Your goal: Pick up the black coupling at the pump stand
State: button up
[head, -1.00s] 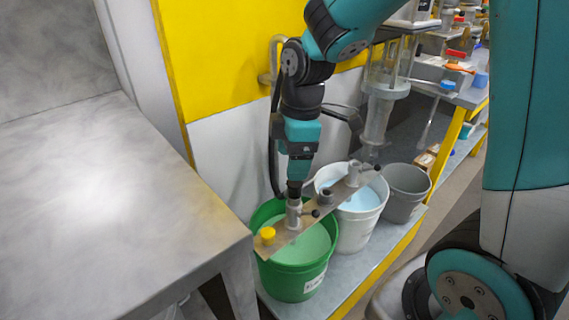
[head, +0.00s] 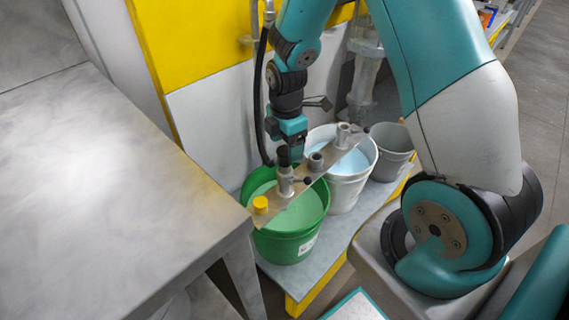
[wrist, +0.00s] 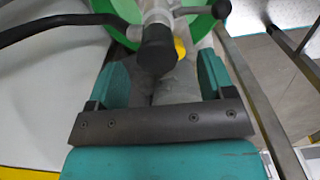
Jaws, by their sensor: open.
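The black coupling (wrist: 155,48) shows in the wrist view as a dark round-ended cylinder, with a grey fitting behind it. My gripper (wrist: 163,62) is open, with one teal finger to either side of the coupling. A gap shows on both sides, and I cannot tell whether the coupling lies fully within the finger depth. In the head view my gripper (head: 293,141) points down just above the coupling (head: 284,155), which sits on a grey post on the metal bar (head: 325,160) over the buckets. The gripper partly hides the top there.
A green bucket (head: 290,245), a white bucket (head: 347,190) and a grey bucket (head: 391,155) stand on the low shelf. A black hose (head: 259,95) hangs beside my gripper. A yellow cap (head: 261,205) sits at the bar's near end. A grey table (head: 110,180) stands at left.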

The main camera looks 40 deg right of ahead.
aim_at(284, 150)
notch_tip(284, 150, down, 5)
jog(key=shift+w+a+f+b, duration=0.15)
jog(key=shift+b, duration=0.25)
jog(key=c, duration=1.2)
notch_tip(284, 150, up, 20)
jog(key=p, duration=0.3)
